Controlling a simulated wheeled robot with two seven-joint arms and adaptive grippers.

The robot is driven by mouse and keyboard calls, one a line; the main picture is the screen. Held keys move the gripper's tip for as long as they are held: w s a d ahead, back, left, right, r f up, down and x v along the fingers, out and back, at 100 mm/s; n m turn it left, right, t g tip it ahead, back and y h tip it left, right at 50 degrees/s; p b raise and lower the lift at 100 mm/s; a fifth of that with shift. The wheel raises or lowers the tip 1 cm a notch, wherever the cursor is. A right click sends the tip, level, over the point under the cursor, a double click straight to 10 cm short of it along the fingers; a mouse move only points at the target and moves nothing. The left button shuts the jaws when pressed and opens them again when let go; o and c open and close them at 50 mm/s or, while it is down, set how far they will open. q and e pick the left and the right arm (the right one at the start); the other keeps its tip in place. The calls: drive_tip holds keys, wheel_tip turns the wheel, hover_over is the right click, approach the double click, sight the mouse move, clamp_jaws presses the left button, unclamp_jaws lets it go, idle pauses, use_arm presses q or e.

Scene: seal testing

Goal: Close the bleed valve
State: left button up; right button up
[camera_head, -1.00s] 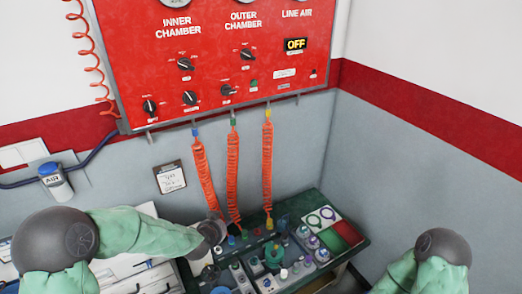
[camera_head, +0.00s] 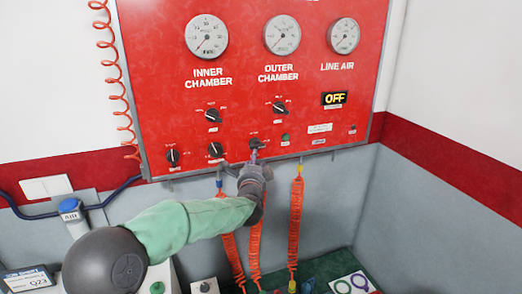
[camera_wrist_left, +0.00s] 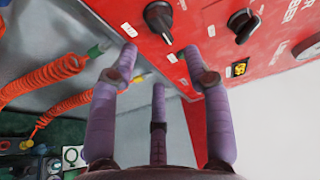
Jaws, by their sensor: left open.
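The red panel (camera_head: 300,75) carries several black rotary knobs. No readable label names one as the bleed valve. My left gripper (camera_head: 258,158) is raised to the lower edge of the panel, just below the lower right knob (camera_head: 254,143). In the left wrist view my left gripper (camera_wrist_left: 160,68) is open, its purple fingers spread and nothing between them. That knob (camera_wrist_left: 158,17) lies beyond the fingertips, apparently not touched. An upper knob (camera_head: 280,107) also shows in the wrist view (camera_wrist_left: 243,22). My right gripper is out of view.
Orange coiled hoses (camera_head: 296,225) hang from the panel's lower edge, close to my left gripper. Gauges (camera_head: 207,36) sit above the knobs, and a display (camera_head: 335,98) reads OFF. A green button (camera_head: 286,137) is right of the lower knob.

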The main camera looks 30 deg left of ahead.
sight(256, 145)
use_arm(q)
drive_tip(key=p+x, duration=0.1)
drive_tip(key=x, duration=0.8)
drive_tip(key=shift+p, duration=0.3)
drive_tip(key=shift+f, duration=0.1)
